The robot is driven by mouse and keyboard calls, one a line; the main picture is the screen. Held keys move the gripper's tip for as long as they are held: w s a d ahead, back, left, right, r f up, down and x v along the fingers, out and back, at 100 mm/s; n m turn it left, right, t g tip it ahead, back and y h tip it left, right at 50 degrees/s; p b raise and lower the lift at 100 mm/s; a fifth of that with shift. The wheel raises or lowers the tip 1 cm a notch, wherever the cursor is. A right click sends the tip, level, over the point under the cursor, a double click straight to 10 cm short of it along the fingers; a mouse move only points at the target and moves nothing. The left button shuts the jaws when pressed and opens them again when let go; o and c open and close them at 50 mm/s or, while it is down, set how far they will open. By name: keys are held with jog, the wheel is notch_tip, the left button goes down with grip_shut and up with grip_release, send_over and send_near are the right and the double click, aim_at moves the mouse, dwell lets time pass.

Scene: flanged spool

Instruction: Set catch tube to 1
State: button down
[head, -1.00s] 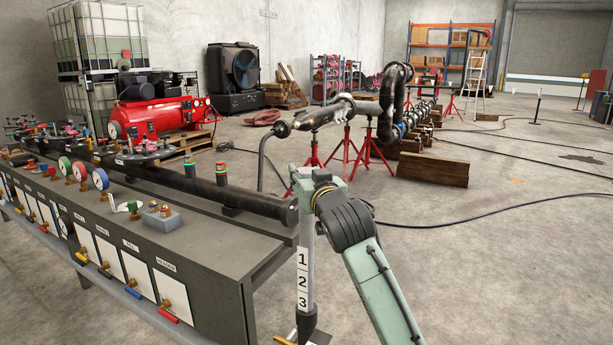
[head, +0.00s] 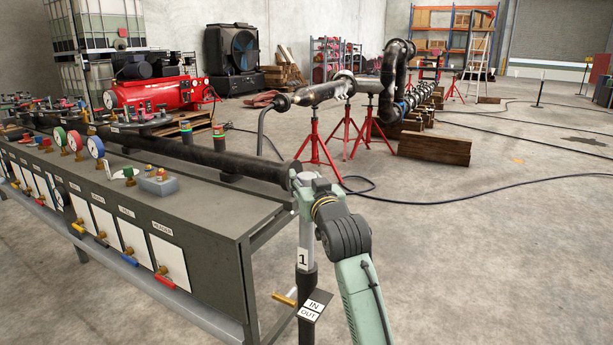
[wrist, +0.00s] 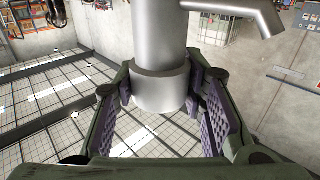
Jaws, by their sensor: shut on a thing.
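The catch tube (head: 304,235) is a grey upright tube at the bench's right end. Its lower part sits inside a black sleeve (head: 307,280), and the number 1 label shows just above the sleeve's top; no 2 or 3 shows. A tilted IN/OUT plate (head: 314,305) and a brass handle (head: 285,299) are on the sleeve. My gripper (head: 306,188) is at the tube's top end. In the wrist view, my gripper (wrist: 158,95) has its purple pads on either side of the grey tube (wrist: 160,50), shut on its collar. The tube has a side spout there.
The bench (head: 200,230) with gauges and valves stands left of the tube. A black pipe (head: 210,158) lies along it, ending close to my gripper. Red stands (head: 318,140) hold pipework behind.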

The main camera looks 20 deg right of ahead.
jog(key=shift+f, duration=0.35)
jog(key=c, duration=1.4)
grip_release()
jog(key=o, duration=0.4)
jog(key=shift+r, duration=0.15)
jog(key=shift+s, duration=0.1)
jog(key=s, duration=0.4)
jog(key=s+a, duration=0.1)
jog(key=s, duration=0.6)
jog(key=shift+s+a, duration=0.25)
jog(key=shift+s, duration=0.15)
